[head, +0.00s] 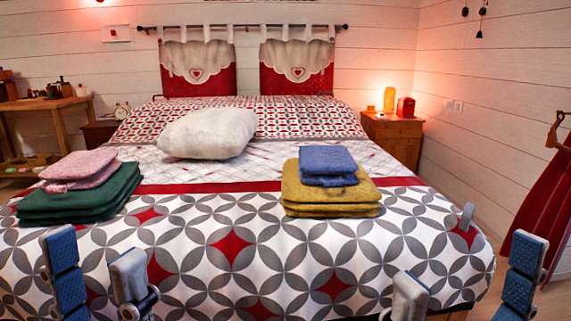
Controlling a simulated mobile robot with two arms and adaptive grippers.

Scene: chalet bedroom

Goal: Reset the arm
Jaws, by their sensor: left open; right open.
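My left gripper (94,248) is at the lower left, in front of the foot of the bed. Its two fingers stand upright and apart, with nothing between them. My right gripper (470,260) is at the lower right, also with its fingers upright, spread wide and empty. Both grippers appear in front of the patterned bed (235,250). Neither visibly holds any cloth. The arms behind the fingers are mostly out of the picture.
Green towels (80,197) with pink ones (80,167) on top lie left on the bed. Yellow towels (330,200) carry blue ones (328,163) at right. A white pillow (207,133) lies behind. A nightstand (393,135) and hanging red cloth (540,215) are at right.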

